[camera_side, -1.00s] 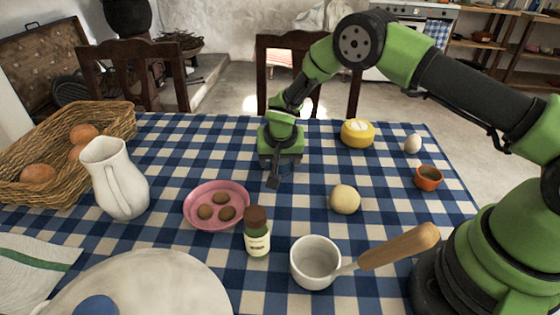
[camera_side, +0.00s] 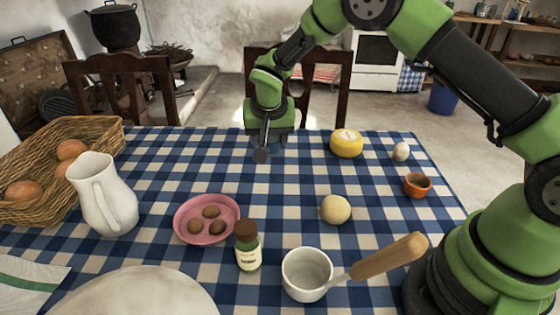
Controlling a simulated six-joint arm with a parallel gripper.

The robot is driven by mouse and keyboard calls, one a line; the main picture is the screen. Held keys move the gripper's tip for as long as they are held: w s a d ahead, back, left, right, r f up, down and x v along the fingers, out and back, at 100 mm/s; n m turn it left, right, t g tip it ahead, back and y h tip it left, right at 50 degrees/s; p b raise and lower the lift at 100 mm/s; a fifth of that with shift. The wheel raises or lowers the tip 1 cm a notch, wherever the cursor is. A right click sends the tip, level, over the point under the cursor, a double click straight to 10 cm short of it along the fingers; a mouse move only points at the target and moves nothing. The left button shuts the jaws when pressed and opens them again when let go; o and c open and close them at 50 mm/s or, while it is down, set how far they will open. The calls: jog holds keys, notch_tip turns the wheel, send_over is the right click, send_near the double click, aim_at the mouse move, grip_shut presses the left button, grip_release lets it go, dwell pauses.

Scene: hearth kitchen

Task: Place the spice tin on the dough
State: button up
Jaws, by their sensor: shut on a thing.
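The dough (camera_side: 335,209) is a pale round ball on the checked cloth, right of centre. My gripper (camera_side: 268,150) is above the far part of the table, behind and to the left of the dough. It points down and is shut on a small bluish thing, which I take to be the spice tin (camera_side: 281,141). The fingers hide most of it, so its shape and markings are unclear. It is held above the cloth, apart from the dough.
A white pitcher (camera_side: 105,200) and basket (camera_side: 95,140) stand left.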

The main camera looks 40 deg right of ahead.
jog(key=s+d+r+m+g+h, duration=0.2)
jog(key=s+r+m+g, duration=0.1)
jog(key=s+m, duration=0.55)
jog(key=r+m+g+y, duration=0.15)
jog(key=m+g, duration=0.25)
jog(key=m, duration=0.7)
send_over(346, 201)
jog(key=f, duration=0.8)
jog(key=shift+w+a+f, duration=0.2)
jog(key=shift+w+a, duration=0.15)
jog(key=shift+w, duration=0.05)
jog(key=shift+f, duration=0.1)
jog(key=shift+f, duration=0.15)
jog(key=shift+f, duration=0.45)
jog(key=shift+c, duration=0.2)
jog(key=o, duration=1)
